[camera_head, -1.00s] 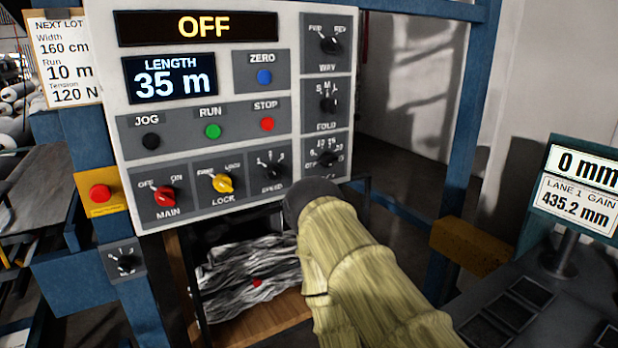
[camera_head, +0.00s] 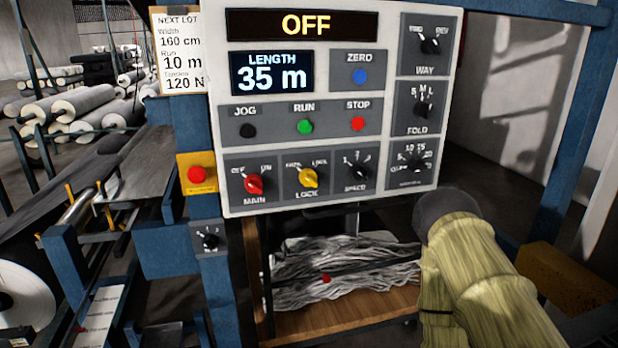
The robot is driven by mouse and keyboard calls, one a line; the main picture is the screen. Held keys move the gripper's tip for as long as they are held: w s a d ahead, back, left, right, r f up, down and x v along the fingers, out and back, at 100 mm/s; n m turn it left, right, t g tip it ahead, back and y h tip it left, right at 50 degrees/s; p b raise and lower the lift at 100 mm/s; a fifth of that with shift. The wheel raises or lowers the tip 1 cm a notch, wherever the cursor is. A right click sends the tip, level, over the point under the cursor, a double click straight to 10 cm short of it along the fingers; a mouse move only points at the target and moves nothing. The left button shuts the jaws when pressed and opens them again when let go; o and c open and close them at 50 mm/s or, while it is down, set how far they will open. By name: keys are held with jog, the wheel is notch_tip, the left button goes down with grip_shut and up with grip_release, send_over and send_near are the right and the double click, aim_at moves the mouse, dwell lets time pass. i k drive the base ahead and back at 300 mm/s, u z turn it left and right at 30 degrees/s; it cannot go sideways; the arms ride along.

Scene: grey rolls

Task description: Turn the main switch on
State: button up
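The main switch (camera_head: 254,184) is a red rotary knob at the lower left of the white control panel (camera_head: 290,207), with OFF marked at its upper left and ON at its upper right. Its pointer appears turned to the upper left, toward OFF. The display (camera_head: 306,25) at the top of the panel reads OFF in yellow. My arm, in a yellowish sleeve with a dark rounded end, shows at the lower right, below and right of the panel and apart from the switch. No gripper fingers can be seen.
The yellow LOCK knob (camera_head: 308,178) is just right of the main switch. A red button on a yellow box (camera_head: 197,174) is to its left. A small selector (camera_head: 208,238) sits on the blue post below. Grey rolls (camera_head: 82,102) lie at the far left.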

aim_at(253, 183)
jog(key=z, duration=1.1)
jog(key=k, duration=1)
jog(key=u, duration=1)
